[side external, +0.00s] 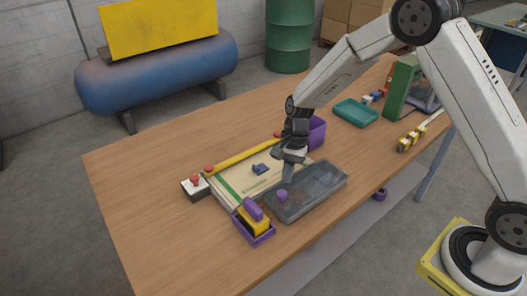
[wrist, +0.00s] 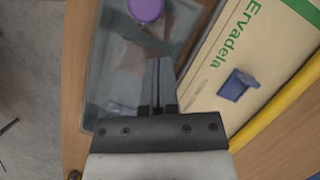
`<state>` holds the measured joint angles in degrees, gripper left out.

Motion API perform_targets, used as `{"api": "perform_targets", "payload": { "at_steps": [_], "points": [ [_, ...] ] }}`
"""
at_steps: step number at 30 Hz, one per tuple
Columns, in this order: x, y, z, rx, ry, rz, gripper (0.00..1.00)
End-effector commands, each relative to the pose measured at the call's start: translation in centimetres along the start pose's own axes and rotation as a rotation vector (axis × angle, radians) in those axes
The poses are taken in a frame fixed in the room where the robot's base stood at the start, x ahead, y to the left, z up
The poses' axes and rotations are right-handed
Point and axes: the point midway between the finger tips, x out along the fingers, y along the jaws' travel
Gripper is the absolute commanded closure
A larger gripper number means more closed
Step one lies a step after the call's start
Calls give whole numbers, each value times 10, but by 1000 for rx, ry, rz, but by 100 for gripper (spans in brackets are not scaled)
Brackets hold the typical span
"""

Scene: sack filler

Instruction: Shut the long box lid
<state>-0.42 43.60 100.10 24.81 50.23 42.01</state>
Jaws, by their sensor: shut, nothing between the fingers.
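The long box (side external: 322,191) is a low grey case lying along the front part of the table. Its lid looks see-through grey, with a round purple knob (side external: 281,195) near the left end. I cannot tell for sure how far the lid covers the box. In the wrist view the purple knob (wrist: 146,9) is at the top, beyond my fingertips, and the grey see-through lid (wrist: 115,75) spreads to the left. My gripper (side external: 289,178) is shut and empty, pointing down over the box close to the knob. In the wrist view its fingertips (wrist: 160,62) are together, apart from the knob.
A sack marked "Ervadela" (wrist: 225,70) lies beside the box, with a small blue piece (wrist: 237,85) on it. A yellow bar (side external: 240,156) runs behind. A purple tray with a yellow block (side external: 252,222) stands at the box's left end. A purple bin (side external: 317,131) stands behind.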

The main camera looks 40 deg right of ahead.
Motion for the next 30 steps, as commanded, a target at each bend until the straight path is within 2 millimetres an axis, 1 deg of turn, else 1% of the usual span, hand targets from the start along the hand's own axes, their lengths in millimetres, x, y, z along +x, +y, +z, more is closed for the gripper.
{"api": "perform_targets", "payload": {
  "at_steps": [2,12,18,24,30],
  "points": [
    [-5,0,-13,4,1,-3,100],
    [-65,0,-12,0,4,-4,100],
    [-91,0,-12,0,3,-3,100],
    [-103,0,-12,0,3,-2,100],
    [-105,0,-11,-1,3,-1,100]
  ]
}}
